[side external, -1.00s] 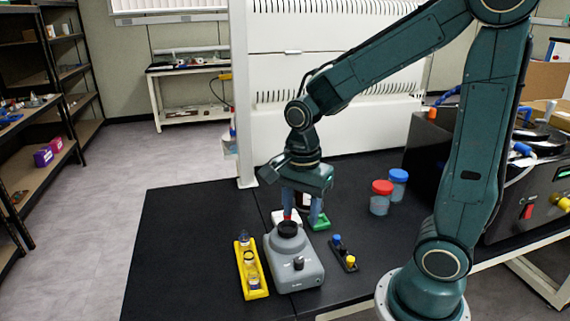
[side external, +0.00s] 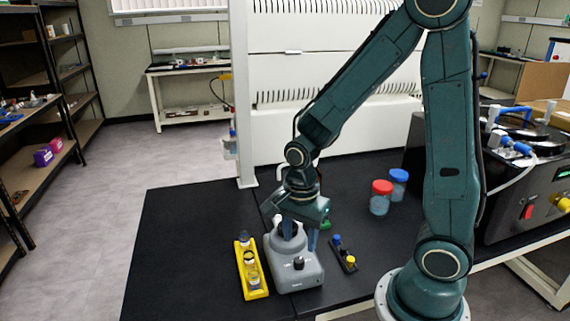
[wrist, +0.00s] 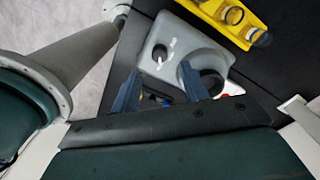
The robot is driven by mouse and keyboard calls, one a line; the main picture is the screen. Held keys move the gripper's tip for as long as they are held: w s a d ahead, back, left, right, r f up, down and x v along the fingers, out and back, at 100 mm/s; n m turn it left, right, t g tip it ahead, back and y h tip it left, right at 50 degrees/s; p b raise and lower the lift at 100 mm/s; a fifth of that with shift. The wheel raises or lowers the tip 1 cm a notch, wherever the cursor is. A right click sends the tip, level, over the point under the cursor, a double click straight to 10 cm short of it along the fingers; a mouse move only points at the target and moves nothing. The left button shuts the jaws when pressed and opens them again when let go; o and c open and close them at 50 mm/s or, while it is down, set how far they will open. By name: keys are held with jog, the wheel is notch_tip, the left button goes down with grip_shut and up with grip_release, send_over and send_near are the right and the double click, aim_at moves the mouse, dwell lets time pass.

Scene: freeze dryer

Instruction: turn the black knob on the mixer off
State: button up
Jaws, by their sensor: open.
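The grey mixer (side external: 297,270) stands upright on the black table, with its black knob (side external: 299,263) on the front face. In the wrist view the mixer (wrist: 185,38) shows from above, with the knob (wrist: 160,52) beside white markings and the dark round cup (wrist: 212,82) next to it. My gripper (side external: 300,240) is open above the rear of the mixer, over the cup side, and its fingers hang apart, pointing down. In the wrist view my gripper's blue fingers (wrist: 160,90) are spread, below the knob in the picture. The knob is not touched.
A yellow rack (side external: 251,270) with vials stands left of the mixer. A small dark rack (side external: 344,254) with blue and yellow caps is close on its right. Red-capped (side external: 381,198) and blue-capped (side external: 398,184) jars stand farther back. The black table is clear at the left.

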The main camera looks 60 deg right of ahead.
aim_at(299, 259)
jog(key=shift+f, duration=3.25)
grip_shut()
